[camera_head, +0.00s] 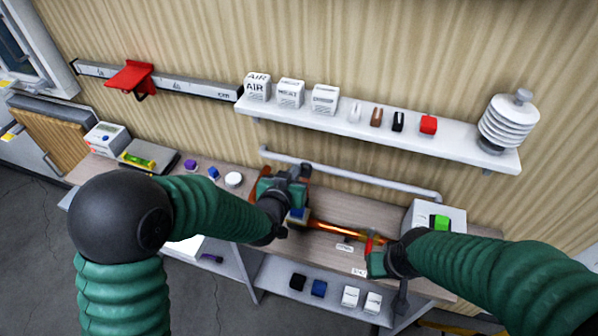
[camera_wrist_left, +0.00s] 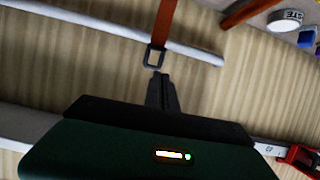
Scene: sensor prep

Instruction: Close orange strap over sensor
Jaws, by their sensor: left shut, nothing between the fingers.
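My left gripper (camera_head: 303,172) is over the back of the workbench and looks shut and empty. In the left wrist view its closed fingertips (camera_wrist_left: 158,76) point at a dark square ring (camera_wrist_left: 153,57) on the end of an orange-brown strap (camera_wrist_left: 166,22). The fingertips are just short of the ring or touching it; I cannot tell which. In the head view a shiny orange bar (camera_head: 338,229) lies along the bench between my arms. My right gripper (camera_head: 372,250) is at the bar's right end, by something red; its fingers are unclear. I cannot make out the sensor for certain.
A white shelf (camera_head: 450,150) with boxes and small items is on the wall above. A pale rail (camera_head: 350,178) runs below it. A white disc (camera_head: 234,179) is on the bench at left.

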